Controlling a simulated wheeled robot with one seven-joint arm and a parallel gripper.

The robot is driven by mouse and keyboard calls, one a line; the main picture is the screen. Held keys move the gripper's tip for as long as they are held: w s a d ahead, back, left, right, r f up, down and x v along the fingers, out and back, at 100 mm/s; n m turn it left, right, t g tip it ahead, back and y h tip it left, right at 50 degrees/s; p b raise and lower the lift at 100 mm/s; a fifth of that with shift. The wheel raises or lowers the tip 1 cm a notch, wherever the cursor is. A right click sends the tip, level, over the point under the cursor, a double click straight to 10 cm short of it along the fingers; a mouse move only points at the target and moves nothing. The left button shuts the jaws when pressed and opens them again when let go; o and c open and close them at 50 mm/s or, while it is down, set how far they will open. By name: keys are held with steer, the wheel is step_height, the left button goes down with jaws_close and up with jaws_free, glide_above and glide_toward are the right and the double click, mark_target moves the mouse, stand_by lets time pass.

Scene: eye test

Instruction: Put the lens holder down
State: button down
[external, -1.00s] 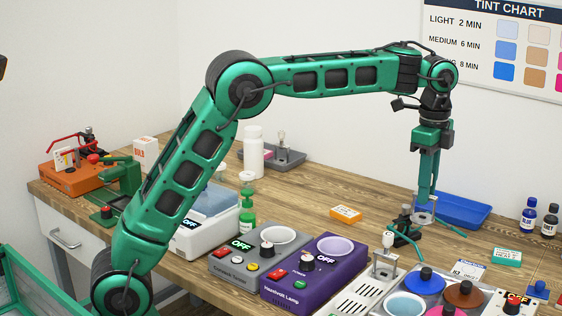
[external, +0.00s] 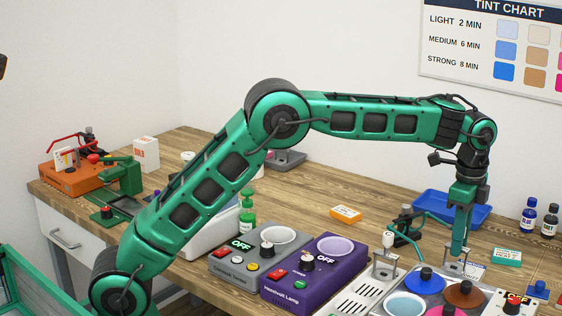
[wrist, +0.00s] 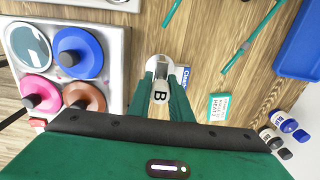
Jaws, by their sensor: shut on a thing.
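My gripper (external: 458,250) points down and is shut on the lens holder (external: 452,266), a small pale metal bracket. In the wrist view my gripper (wrist: 161,94) has its two green fingers on either side of the lens holder's light grip marked B (wrist: 160,86). The holder is upright, just behind the tint pot unit (wrist: 118,60). Its lower part is partly hidden by the pots in the external view. I cannot tell whether its foot touches the bench.
A green-armed black stand (external: 405,228) and blue tray (external: 440,203) are behind. A small teal box (external: 507,256) and dark bottles (external: 549,222) are at right. Bare wood (wrist: 205,40) lies between.

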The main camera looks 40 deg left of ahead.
steer(key=shift+f, duration=0.2)
steer(key=c, duration=1.6)
jaws_free()
step_height(320, 180, up, 12)
steer(key=shift+f, duration=0.15)
steer(key=shift+a+r, duration=0.1)
steer(key=shift+r, duration=0.2)
